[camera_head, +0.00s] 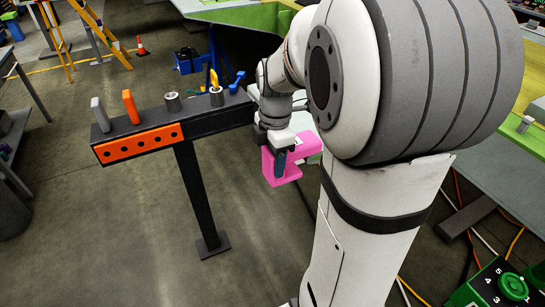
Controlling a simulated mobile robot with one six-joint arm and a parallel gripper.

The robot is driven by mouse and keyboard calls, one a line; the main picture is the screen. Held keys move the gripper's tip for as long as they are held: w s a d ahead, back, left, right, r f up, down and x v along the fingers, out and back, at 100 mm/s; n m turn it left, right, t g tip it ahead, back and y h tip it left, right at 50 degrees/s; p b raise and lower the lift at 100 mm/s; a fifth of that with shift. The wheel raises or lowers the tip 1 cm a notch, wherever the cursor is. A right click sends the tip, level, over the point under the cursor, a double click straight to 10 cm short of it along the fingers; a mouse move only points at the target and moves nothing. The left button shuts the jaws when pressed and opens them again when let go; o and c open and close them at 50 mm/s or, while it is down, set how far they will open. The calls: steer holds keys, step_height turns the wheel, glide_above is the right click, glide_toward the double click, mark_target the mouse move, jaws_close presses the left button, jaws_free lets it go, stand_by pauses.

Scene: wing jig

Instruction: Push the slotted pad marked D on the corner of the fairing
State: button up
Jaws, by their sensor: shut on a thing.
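My gripper (279,158) hangs at the end of my white arm, pointing down, and is shut on a bright pink block with a step or notch in it, likely the slotted pad (301,146). The pink block is held in the air just right of the black stand's end. No letter D can be read on it from here. I cannot make out the fairing or its corner for certain; my arm covers much of the middle and right of the view.
A black stand (200,185) carries a beam with an orange plate (140,144) and several small upright parts on top. A green-edged bench (245,14) is behind. At right are a grey bench (482,140) and a green numbered box (497,286).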

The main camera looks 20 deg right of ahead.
steer(key=shift+d, duration=0.3)
stand_by(0.4)
steer(key=shift+w+d+f, duration=0.1)
steer(key=shift+d+f, duration=0.05)
steer(key=shift+d, duration=1.35)
steer(key=shift+d+f, duration=0.1)
steer(key=shift+d, duration=1.4)
steer(key=o, duration=1.1)
steer(key=shift+d+r, duration=0.15)
steer(key=shift+r, duration=1.8)
steer(key=shift+d+r, duration=0.1)
steer(key=shift+r, duration=1.85)
